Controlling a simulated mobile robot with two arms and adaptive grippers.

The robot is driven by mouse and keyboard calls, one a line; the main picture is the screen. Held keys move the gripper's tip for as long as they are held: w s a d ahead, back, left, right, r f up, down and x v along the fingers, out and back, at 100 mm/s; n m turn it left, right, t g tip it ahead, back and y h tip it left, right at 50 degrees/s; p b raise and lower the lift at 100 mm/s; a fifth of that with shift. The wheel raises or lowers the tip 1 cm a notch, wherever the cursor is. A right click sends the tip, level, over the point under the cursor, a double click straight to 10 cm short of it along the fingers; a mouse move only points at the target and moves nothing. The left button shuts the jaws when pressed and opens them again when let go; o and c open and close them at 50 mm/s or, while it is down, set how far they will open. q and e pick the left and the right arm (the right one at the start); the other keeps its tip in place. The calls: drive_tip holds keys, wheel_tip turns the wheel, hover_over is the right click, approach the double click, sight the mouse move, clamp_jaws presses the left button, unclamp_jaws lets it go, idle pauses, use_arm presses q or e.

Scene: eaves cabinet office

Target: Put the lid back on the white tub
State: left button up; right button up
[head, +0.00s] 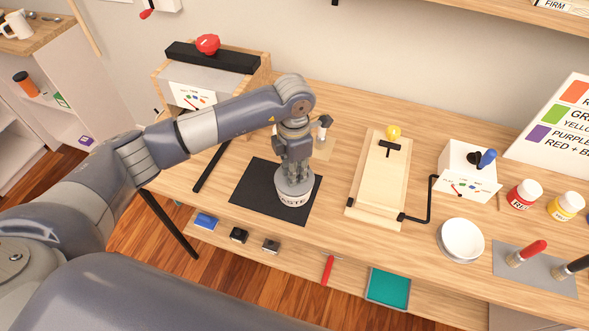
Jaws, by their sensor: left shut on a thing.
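The white tub (292,201), with dark lettering that reads like "PASTE", stands upright on a black mat (248,192) on the workbench. My left gripper (294,180) points straight down over the tub's top. It is shut on what looks like the lid, which is mostly hidden by the fingers. I cannot tell whether the lid sits fully on the rim or is just above it. My right gripper is out of view.
A wooden board with a crank (375,190) lies right of the mat. A white bowl (462,238), a white box (467,165) and red and yellow jars (524,194) stand further right. Small items sit on the shelf below.

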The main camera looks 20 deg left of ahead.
use_arm(q)
drive_tip(key=shift+f+b, duration=0.2)
drive_tip(key=shift+b, duration=0.15)
idle(1.1)
drive_tip(key=o, duration=1)
drive_tip(key=shift+c, duration=0.2)
drive_tip(key=shift+o, duration=0.5)
drive_tip(key=o, duration=0.4)
drive_tip(key=shift+r, duration=0.1)
